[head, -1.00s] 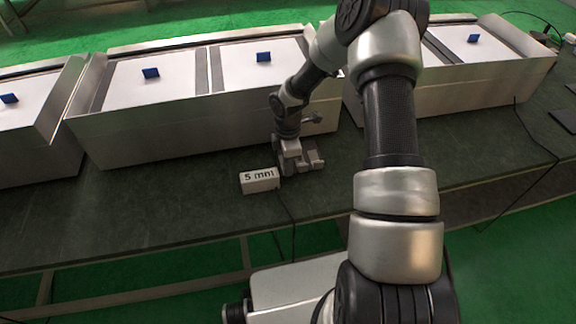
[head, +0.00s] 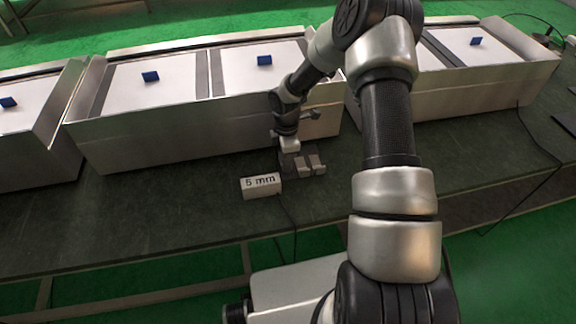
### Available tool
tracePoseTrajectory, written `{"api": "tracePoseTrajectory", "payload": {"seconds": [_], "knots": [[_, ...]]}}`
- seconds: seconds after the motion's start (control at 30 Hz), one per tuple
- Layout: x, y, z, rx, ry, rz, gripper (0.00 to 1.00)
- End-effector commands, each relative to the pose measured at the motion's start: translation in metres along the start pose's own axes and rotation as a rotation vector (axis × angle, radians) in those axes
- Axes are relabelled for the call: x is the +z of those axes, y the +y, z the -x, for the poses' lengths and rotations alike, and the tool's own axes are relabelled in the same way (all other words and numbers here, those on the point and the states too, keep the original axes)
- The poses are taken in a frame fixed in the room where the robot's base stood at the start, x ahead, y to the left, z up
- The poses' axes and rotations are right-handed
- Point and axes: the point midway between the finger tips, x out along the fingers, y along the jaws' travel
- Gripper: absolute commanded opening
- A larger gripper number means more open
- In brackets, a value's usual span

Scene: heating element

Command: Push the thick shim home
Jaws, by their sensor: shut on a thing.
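My gripper (head: 308,164) is low over the dark bench, in front of the middle metal box. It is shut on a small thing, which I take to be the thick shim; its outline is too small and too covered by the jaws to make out. A pale block marked "5 mm" (head: 261,187) sits on the bench just left of and nearer than my gripper. I cannot tell whether the gripper touches this block.
Metal boxes with white panels and blue tabs stand along the back of the dark bench (head: 130,215), including the middle box (head: 170,140) close behind my gripper. A cable runs from beside the "5 mm" block over the front edge. The left front of the bench is clear.

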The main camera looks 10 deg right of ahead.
Motion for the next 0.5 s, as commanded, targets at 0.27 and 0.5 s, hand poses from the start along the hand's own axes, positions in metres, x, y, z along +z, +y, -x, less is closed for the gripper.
{"api": "tracePoseTrajectory", "payload": {"seconds": [0.27,0.5], "knots": [[0.0001,0.0037,0.0002,0.000,-0.001,0.000,0.00],[0.0001,0.0034,0.0001,-0.001,0.000,0.000,0.27]]}}
